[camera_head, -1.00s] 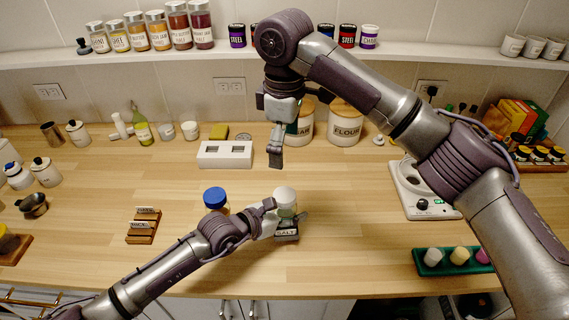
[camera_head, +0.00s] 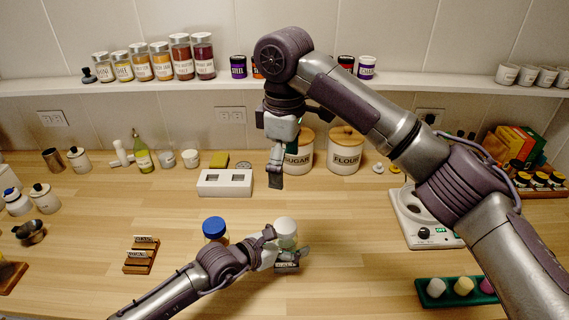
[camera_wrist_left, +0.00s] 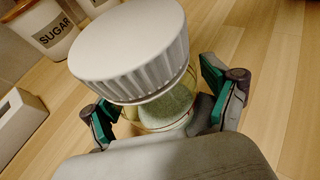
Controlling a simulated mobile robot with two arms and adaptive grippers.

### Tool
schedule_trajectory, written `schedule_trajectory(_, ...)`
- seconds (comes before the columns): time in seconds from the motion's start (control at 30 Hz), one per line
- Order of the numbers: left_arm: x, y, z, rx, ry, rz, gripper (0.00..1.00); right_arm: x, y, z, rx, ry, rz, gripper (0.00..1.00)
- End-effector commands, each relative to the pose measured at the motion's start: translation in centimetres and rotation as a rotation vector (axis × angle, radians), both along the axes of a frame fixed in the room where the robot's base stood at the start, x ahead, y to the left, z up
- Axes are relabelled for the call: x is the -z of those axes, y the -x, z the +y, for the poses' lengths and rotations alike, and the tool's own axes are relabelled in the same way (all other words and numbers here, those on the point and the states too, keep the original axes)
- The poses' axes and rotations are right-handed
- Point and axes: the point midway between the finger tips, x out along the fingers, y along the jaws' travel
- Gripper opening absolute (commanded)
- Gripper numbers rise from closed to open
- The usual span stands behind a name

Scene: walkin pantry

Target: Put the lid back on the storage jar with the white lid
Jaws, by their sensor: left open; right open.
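The storage jar with the white lid (camera_head: 286,228) stands on the counter at the lower middle of the head view. In the left wrist view its ribbed white lid (camera_wrist_left: 135,50) fills the upper middle, above the clear glass jar body (camera_wrist_left: 168,112) with pale contents. The lid overlaps the jar's top; I cannot tell whether it is seated. My left gripper (camera_head: 284,246) is open around the jar, its green-padded fingers on either side in the left wrist view (camera_wrist_left: 155,95). My right gripper (camera_head: 277,172) is open and empty above the counter, behind the jar.
A blue-lidded jar (camera_head: 214,229) stands close left of my left gripper. A white two-slot block (camera_head: 225,190), sugar (camera_head: 298,163) and flour (camera_head: 345,155) canisters stand behind. A green tray (camera_head: 456,298) and scale (camera_head: 407,224) are right. Counter between is clear.

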Motion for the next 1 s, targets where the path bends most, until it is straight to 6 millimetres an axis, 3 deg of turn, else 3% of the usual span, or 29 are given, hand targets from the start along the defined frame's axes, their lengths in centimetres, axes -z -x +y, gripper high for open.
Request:
schedule_trajectory(0.17, -0.3, 0.6, 0.8, -0.001, 0.000, 0.002, 0.86, 0.0, 0.0, 0.0, 0.000, 0.000, 0.000, 1.00)
schedule_trajectory(0.7, -4.1, 6.5, 7.9, -0.001, -0.002, 0.001, 0.86, 0.0, 0.0, 0.0, 0.000, 0.000, 0.000, 1.00)
schedule_trajectory(1.0, -4.6, 7.1, 8.5, 0.000, 0.000, 0.000, 0.86, 0.0, 0.0, 0.0, 0.000, 0.000, 0.000, 1.00)
